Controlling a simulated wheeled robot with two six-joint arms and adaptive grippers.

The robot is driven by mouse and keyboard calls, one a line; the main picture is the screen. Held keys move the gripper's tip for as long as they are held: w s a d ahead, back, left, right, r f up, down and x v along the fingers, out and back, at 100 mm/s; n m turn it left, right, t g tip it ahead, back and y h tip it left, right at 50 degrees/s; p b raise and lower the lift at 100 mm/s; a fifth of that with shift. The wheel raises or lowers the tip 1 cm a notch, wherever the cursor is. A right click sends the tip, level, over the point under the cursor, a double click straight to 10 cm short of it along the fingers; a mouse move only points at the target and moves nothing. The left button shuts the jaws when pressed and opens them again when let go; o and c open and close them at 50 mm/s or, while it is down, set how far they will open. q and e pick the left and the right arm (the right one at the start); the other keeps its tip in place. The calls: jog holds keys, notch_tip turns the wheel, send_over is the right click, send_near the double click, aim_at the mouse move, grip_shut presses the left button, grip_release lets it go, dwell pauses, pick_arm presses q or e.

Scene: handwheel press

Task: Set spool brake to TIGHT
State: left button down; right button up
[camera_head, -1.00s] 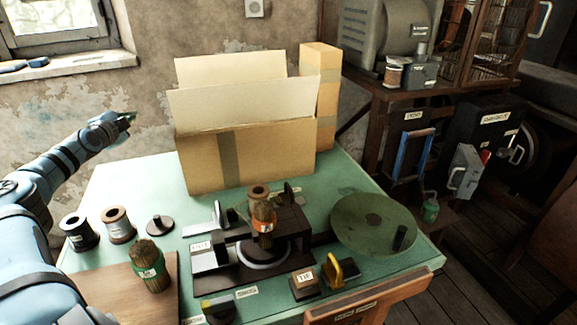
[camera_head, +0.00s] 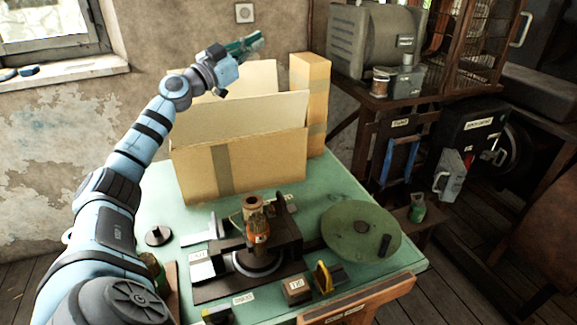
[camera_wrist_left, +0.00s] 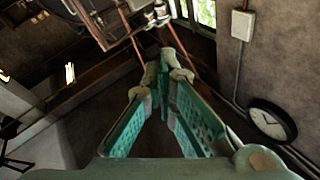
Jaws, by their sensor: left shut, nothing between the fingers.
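The dark press-like device (camera_head: 215,288) stands on the green table. A copper-brown spool (camera_head: 252,203) shows on it, behind a brush-like bundle with an orange band (camera_head: 257,230). A yellow lever (camera_head: 322,279) stands upright on a small dark base at the front right, beside a labelled block (camera_head: 296,291). I cannot tell which part is the spool brake; no TIGHT mark is readable. My left gripper (camera_head: 250,43) is shut and empty, raised above the cardboard box, well away from the device. Its fingers converge in the left wrist view (camera_wrist_left: 163,85). My right gripper is out of view.
An open cardboard box (camera_head: 270,162) stands at the back of the table. A green round disc (camera_head: 350,222) with a dark knob lies at the right. A small dark disc (camera_head: 158,236) sits at the left. A shelf (camera_head: 385,105) with machines stands behind right.

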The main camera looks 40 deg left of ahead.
pick_arm(q)
jog(key=w+d+f+m+g+h, duration=0.1)
jog(key=d+m+h, duration=0.1)
jog(key=d+h, duration=0.35)
jog(key=g+y+b, duration=0.1)
jog(key=g+y, duration=0.1)
jog(key=g, duration=1)
send_over(278, 203)
jog(key=s+d, duration=0.2)
notch_tip(278, 203, down, 27)
jog(key=shift+g+y, duration=0.25)
jog(key=shift+g, duration=0.15)
jog(key=w+f, duration=0.1)
jog(key=f, duration=0.1)
jog(key=w+f, duration=0.1)
jog(key=f, duration=0.2)
jog(key=w+d+f, duration=0.1)
jog(key=f, duration=0.2)
jog(key=shift+w+d, duration=0.1)
jog(key=shift+w, duration=0.15)
jog(key=shift+s+a, duration=0.2)
jog(key=shift+s, duration=0.3)
jog(key=shift+w+f, duration=0.1)
jog(key=shift+d, duration=0.1)
